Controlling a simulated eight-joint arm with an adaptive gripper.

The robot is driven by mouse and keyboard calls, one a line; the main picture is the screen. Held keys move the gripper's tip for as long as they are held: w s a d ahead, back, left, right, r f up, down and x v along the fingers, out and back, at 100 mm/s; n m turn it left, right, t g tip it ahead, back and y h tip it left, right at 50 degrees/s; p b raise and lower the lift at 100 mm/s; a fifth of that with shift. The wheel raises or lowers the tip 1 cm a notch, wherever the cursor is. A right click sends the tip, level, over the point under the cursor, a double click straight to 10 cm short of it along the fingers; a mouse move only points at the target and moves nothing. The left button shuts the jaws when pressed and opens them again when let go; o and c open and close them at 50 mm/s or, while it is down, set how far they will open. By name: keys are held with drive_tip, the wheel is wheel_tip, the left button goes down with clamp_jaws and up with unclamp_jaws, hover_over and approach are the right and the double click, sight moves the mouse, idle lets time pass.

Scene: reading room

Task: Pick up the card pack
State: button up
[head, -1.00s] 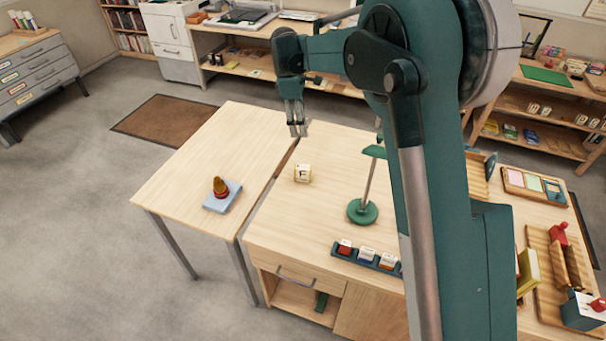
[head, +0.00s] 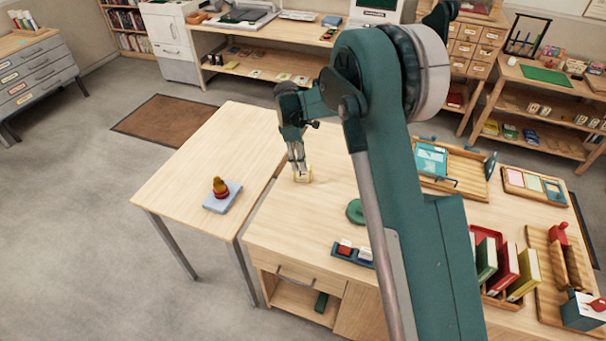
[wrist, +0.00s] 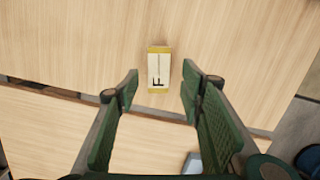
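The card pack (head: 304,178) is a small cream box with yellow edges and a black letter F. It lies on the right-hand table, near the seam with the left table. In the wrist view the pack (wrist: 159,68) shows beyond and between my fingertips, with bare wood around it. My gripper (head: 298,168) points down just over the pack and partly hides it in the head view. In the wrist view my gripper (wrist: 160,78) is open, with a wide gap and nothing between its green pads. I cannot tell the exact height left above the pack.
A dark tray with small packs (head: 352,255) sits at the front edge. A green round base (head: 355,211) is right of the pack, partly hidden by my arm. A blue block with a red and brown piece (head: 222,197) is on the left table (head: 190,165).

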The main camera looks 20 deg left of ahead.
sight(303, 173)
drive_tip(key=shift+d+f, duration=0.15)
drive_tip(key=shift+f, duration=1)
drive_tip(key=shift+w+d+f, duration=0.1)
drive_tip(key=shift+d+f, duration=0.05)
drive_tip(key=shift+f, duration=1.15)
drive_tip(key=shift+w+d+f, duration=0.1)
drive_tip(key=shift+d+f, duration=0.05)
drive_tip(key=shift+f, duration=1.15)
drive_tip(key=c, duration=1)
